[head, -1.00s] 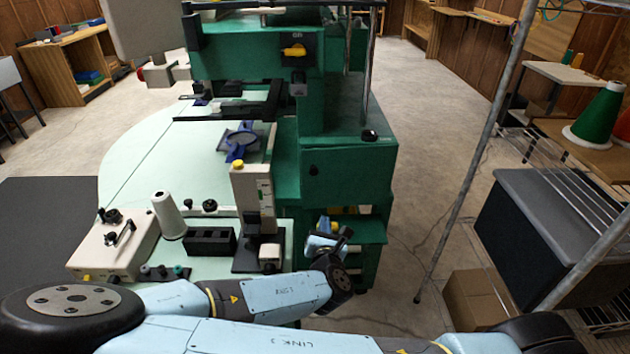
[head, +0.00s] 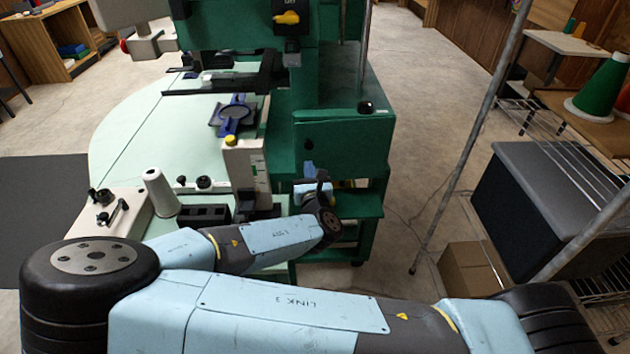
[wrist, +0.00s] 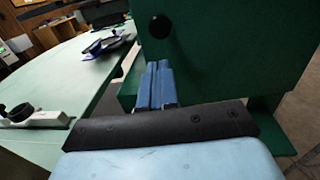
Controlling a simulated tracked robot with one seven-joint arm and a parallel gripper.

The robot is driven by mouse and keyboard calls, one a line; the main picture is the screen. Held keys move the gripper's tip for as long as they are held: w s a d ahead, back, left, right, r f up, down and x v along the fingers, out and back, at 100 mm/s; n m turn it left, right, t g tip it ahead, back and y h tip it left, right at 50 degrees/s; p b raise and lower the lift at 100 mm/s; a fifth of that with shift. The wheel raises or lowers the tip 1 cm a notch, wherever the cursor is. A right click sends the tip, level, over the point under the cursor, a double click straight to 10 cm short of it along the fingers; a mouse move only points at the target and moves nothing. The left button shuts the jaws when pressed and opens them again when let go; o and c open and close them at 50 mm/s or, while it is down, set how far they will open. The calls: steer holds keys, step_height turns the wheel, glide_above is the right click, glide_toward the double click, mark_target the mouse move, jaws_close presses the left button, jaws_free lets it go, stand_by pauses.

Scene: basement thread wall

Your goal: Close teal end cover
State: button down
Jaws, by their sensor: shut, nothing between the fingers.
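The teal end cover (head: 350,150) is the dark green panel with a small round black knob on the near end of the green machine. In the wrist view the cover (wrist: 235,60) fills the upper right, with its knob near the top. I cannot tell whether a gap stands behind it. My gripper (head: 309,168) is just below the cover's lower left part in the head view. In the wrist view the blue fingers of my gripper (wrist: 154,72) are shut together and empty, beside the cover's lower left. Contact is unclear.
The pale green table (head: 140,140) lies left of the machine, with a white thread cone (head: 160,192) and a control box (head: 112,215). A metal rack post (head: 470,150), a dark bin (head: 550,205) and a cardboard box (head: 470,268) stand right. Floor between is open.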

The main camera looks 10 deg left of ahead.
mark_target(305, 150)
steer(key=shift+x, duration=2.95)
steer(key=shift+x, duration=0.95)
steer(key=shift+w+a, duration=0.25)
steer(key=shift+w, duration=0.1)
steer(key=shift+a+r, duration=0.15)
steer(key=shift+r, duration=0.05)
steer(key=shift+w, duration=0.1)
